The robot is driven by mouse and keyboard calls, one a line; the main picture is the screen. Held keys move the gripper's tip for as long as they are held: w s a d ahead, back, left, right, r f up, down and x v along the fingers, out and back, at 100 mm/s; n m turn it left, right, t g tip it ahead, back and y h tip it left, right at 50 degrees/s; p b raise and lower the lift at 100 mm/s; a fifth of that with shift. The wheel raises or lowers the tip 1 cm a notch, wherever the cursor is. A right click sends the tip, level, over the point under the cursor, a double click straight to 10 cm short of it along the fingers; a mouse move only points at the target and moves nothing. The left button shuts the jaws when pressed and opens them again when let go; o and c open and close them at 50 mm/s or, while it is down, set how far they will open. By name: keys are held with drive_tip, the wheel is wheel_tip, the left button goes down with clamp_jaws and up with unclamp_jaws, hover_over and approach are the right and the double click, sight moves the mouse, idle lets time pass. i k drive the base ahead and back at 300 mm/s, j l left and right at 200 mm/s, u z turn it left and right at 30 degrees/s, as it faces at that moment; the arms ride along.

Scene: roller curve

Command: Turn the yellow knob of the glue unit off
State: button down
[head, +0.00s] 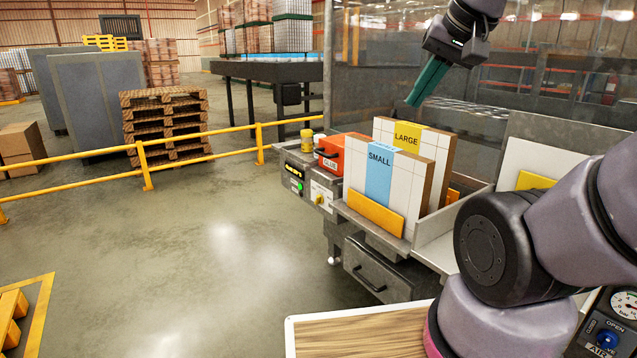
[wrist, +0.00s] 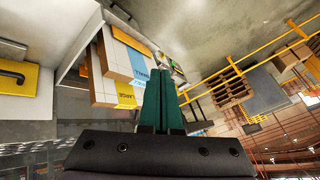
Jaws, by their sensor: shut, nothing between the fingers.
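The glue unit is a grey cabinet at the middle of the head view, with an orange-red box (head: 343,154) labelled GLUE on top. The yellow knob (head: 320,199) sits on a white plate on its front face. The knob is small here and its exact setting is hard to read. A green light (head: 300,187) shows to its left. My gripper (head: 415,100) is high up, above and right of the glue unit, well apart from the knob. Its green fingers are together and empty; they also show in the wrist view (wrist: 161,75). I cannot make out the knob there.
Cartons marked SMALL (head: 380,172) and LARGE (head: 408,138) stand upright right of the glue unit. A drawer with a dark handle (head: 369,279) is below. A yellow railing (head: 205,135) runs behind. The floor in front of the glue unit is clear.

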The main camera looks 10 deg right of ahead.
sight(320, 199)
drive_tip(key=i+z, duration=0.1)
drive_tip(key=i+j+u, duration=0.1)
drive_tip(key=i+j, duration=0.2)
drive_tip(key=i+j+u, duration=0.1)
drive_tip(key=i+j, duration=0.15)
drive_tip(key=i, duration=0.2)
drive_tip(key=i+j+u, duration=0.15)
drive_tip(key=i, duration=0.25)
